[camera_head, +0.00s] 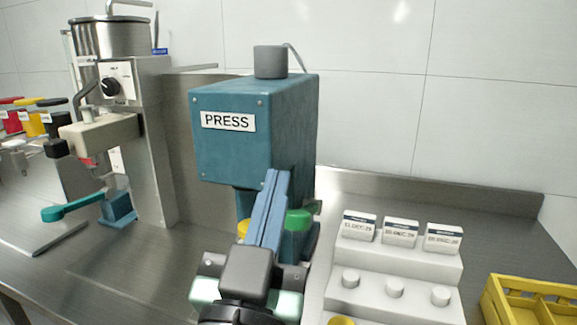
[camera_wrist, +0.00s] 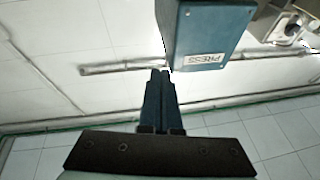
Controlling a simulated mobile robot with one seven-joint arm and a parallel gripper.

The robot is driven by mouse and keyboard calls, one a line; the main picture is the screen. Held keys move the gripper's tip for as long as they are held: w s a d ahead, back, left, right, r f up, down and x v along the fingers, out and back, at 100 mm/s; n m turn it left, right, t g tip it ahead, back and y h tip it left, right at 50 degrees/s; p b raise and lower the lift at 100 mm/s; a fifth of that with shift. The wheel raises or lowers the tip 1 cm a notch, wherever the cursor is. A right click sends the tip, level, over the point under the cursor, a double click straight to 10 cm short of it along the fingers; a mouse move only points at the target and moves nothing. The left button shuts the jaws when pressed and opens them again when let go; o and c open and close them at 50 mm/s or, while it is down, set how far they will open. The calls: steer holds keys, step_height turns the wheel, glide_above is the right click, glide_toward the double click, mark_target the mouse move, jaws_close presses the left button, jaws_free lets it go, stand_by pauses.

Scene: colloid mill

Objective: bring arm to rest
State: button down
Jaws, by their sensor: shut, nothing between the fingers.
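My gripper (camera_head: 277,176) points up in front of the blue press box in the head view, with its two long blue fingers side by side and no gap between them. In the wrist view the fingers (camera_wrist: 159,74) are also together, with nothing held. The press (camera_head: 255,132), a blue box with a white PRESS label, stands behind my gripper. It also shows at the top of the wrist view (camera_wrist: 208,35). My gripper hides part of the press's lower area, where a green part (camera_head: 298,220) and a bit of yellow show. I cannot tell whether the fingers touch the press.
A steel machine (camera_head: 137,130) with a black knob stands at the left, a teal handle (camera_head: 72,207) in front. A white stepped stand (camera_head: 395,270) with small labelled cards is right of my gripper. A yellow crate (camera_head: 530,302) is at the far right. The tiled wall is behind.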

steer(key=s+d+r+n+t+y, duration=0.1)
steer(key=s+r+t+y, duration=0.2)
steer(key=r, duration=0.6)
steer(key=s+d+r+n+t+y, duration=0.1)
steer(key=s+r+n+t, duration=0.15)
steer(key=s+r, duration=0.45)
step_height(320, 180, up, 21)
steer(key=w+p, duration=0.2)
steer(key=p, duration=1.8)
steer(key=shift+w+a+m, duration=0.3)
steer(key=shift+m, duration=0.05)
steer(key=shift+f, duration=0.15)
